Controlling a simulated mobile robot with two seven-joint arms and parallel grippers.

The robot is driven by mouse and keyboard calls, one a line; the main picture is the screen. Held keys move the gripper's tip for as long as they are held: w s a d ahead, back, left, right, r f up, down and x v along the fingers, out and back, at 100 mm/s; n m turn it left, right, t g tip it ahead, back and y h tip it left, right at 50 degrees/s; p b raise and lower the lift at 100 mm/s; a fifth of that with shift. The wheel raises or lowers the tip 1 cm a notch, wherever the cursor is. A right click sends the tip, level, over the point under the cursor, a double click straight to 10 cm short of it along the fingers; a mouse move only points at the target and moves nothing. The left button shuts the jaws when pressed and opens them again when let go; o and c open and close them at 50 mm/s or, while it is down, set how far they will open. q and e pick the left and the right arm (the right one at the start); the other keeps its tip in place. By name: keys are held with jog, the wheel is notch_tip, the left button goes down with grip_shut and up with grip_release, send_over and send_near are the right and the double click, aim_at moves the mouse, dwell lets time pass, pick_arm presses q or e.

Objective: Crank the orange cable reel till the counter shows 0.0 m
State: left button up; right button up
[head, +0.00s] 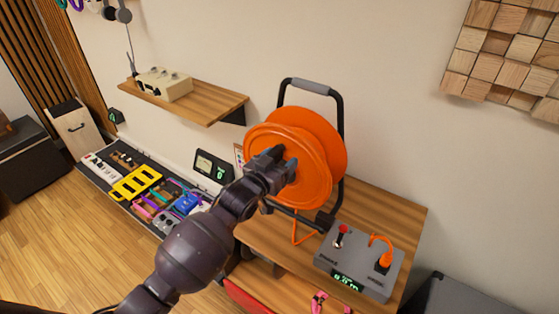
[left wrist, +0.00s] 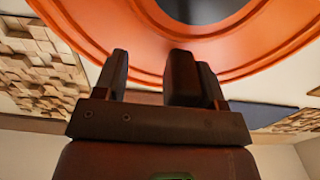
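The orange cable reel (head: 322,135) stands in its black tube frame (head: 339,110) on a wooden bench. My left gripper (head: 280,168) is in front of the reel's near face, a little left of its middle. In the left wrist view its fingers (left wrist: 148,78) stand apart, with the orange reel rim (left wrist: 90,40) showing in the gap. No crank handle can be made out; the gripper may hide it. The counter (head: 347,281) is a small green display on a grey box; its digits are too small to read surely. My right gripper is out of view.
The grey box (head: 375,255) carries a red-knobbed lever (head: 341,233) and an orange cable plug (head: 383,260). Pink items (head: 319,301) lie at the bench front. A wall shelf (head: 215,100) is left of the reel. A dark display (head: 212,167) stands behind my arm.

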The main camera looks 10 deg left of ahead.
pick_arm(q)
jog(key=shift+d+r, duration=0.1)
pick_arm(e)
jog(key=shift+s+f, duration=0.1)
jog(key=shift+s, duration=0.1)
pick_arm(q)
jog(key=shift+s, duration=0.15)
jog(key=shift+s+a, duration=0.2)
jog(key=shift+s, duration=0.05)
jog(key=v, duration=0.8)
jog(key=shift+s+a, duration=0.1)
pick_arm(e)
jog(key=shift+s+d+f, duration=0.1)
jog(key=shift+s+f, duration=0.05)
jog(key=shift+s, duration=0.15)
